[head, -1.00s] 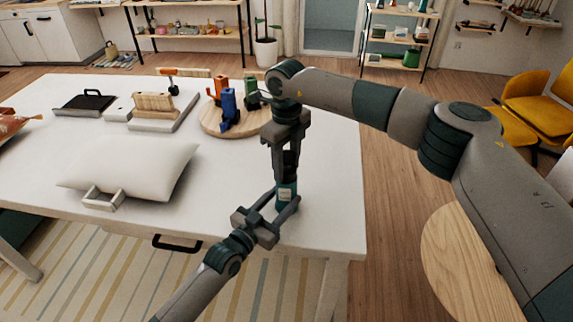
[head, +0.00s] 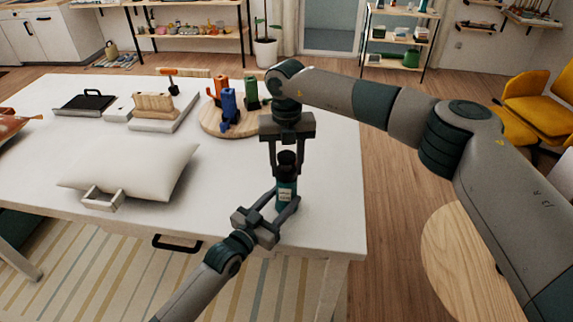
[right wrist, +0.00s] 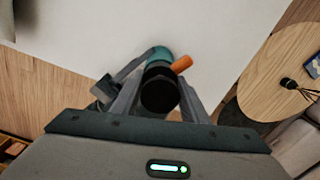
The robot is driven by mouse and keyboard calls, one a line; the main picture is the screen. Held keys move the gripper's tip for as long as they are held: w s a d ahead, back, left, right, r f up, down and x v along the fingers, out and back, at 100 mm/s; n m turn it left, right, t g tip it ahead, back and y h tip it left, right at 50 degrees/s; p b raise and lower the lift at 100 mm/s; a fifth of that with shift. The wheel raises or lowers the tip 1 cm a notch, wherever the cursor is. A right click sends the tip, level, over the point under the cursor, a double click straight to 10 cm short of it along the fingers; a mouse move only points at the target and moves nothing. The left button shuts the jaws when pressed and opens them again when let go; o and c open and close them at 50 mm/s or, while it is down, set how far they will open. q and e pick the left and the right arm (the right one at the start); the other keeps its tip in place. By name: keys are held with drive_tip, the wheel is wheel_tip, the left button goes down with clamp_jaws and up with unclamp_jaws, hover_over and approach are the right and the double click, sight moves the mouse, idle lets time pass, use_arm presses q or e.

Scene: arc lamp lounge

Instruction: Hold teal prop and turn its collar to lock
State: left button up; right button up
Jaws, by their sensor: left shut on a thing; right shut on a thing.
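The teal prop (head: 286,193) is upright near the front right of the white table, with a pale label on its side. Its black collar (head: 287,158) is on top. My left gripper (head: 287,201) is shut around the teal body from the lower left. My right gripper (head: 287,172) points straight down from above, its fingers on either side of the collar, shut on it. In the right wrist view the black round top (right wrist: 159,95) sits between the fingers, and an orange tab (right wrist: 181,64) sticks out beside it. Whether the prop's base touches the table is unclear.
A white cushion (head: 135,167) lies to the left. The white table (head: 335,225) is clear around the prop. A round wooden table (head: 450,270) is at right.

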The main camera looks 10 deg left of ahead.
idle(0.4)
drive_tip(key=o, duration=1.1)
drive_tip(key=shift+r, duration=0.1)
use_arm(q)
drive_tip(key=shift+r, duration=0.1)
use_arm(e)
wheel_tip(320, 180, up, 12)
drive_tip(key=shift+f, duration=0.1)
use_arm(q)
drive_tip(key=o, duration=1.6)
